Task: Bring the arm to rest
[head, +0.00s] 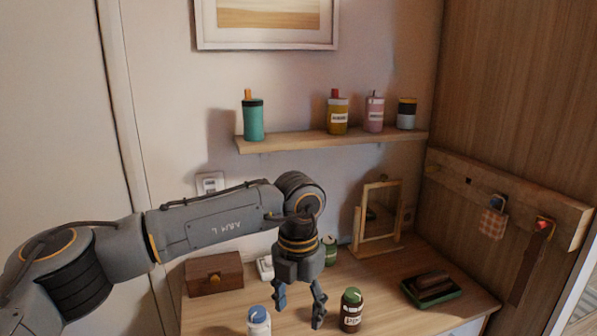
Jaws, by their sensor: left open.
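My left arm comes in from the left and reaches over the wooden table top (400,318). Its left gripper (299,306) points downward above the table and is open, with nothing seen between its fingers. A dark brown bottle with a green cap (351,310) stands just right of the gripper. A white bottle with a blue cap (259,322) stands to its left, cut off by the lower picture edge. I cannot tell whether the fingers touch anything. My right gripper is out of view.
A brown wooden box (214,274), a framed mirror (379,217) and a green tray (448,293) with a dark object stand on the table. A green container is partly behind the gripper. A wall shelf (290,144) holds several bottles. A peg rail (500,196) is at right.

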